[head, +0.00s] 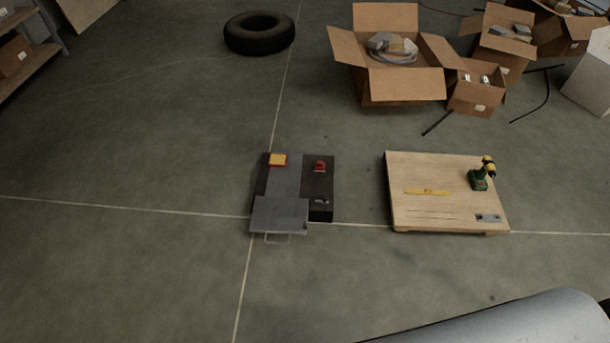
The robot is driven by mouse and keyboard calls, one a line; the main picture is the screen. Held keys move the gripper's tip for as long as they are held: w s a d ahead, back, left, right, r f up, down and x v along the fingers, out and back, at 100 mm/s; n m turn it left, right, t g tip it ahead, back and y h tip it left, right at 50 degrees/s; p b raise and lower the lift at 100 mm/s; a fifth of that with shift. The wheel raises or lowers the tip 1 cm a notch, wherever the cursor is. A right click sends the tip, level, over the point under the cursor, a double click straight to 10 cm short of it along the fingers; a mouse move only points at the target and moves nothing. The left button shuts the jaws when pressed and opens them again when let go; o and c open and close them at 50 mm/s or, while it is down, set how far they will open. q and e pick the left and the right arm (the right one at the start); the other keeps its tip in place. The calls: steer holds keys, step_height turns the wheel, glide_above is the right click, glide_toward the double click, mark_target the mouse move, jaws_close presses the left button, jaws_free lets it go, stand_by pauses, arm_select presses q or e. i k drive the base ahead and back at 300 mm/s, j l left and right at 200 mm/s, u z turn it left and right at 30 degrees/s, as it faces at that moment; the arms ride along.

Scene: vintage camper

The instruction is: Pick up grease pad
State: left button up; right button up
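A small square yellow pad with a red-orange edge (278,160), which looks like the grease pad, lies flat at the back left of a low dark unit (319,185) on the floor. A grey panel (284,180) runs down the unit's left part, and a grey tray with a wire handle (280,215) is at its front. A small red object (319,166) sits at the unit's back right, apart from the pad. Neither of my grippers is in view.
A wooden board (430,170) to the right carries a green-yellow drill (481,174) and a yellow strip (427,192). A tire (259,33) and open cardboard boxes (405,85) are farther back. Floor left and in front of the dark unit is clear.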

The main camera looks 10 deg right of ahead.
mark_target(319, 166)
steer(key=i+j+u, duration=0.3)
steer(key=u, duration=0.15)
steer(key=i+j+u, duration=0.4)
steer(key=i+u, duration=0.25)
steer(key=u, duration=0.2)
steer(key=i+j+u, duration=0.1)
steer(key=i, duration=0.4)
steer(key=i+j, duration=0.15)
steer(key=i, duration=0.35)
steer(key=i+l+z, duration=0.15)
steer(key=i+z, duration=0.75)
steer(key=i+j+z, duration=0.2)
steer(key=i+z, duration=0.25)
steer(key=i+l+z, duration=0.1)
steer(key=i+z, duration=0.7)
steer(key=i+j+z, duration=0.2)
steer(key=i+z, duration=0.2)
steer(key=i, duration=0.15)
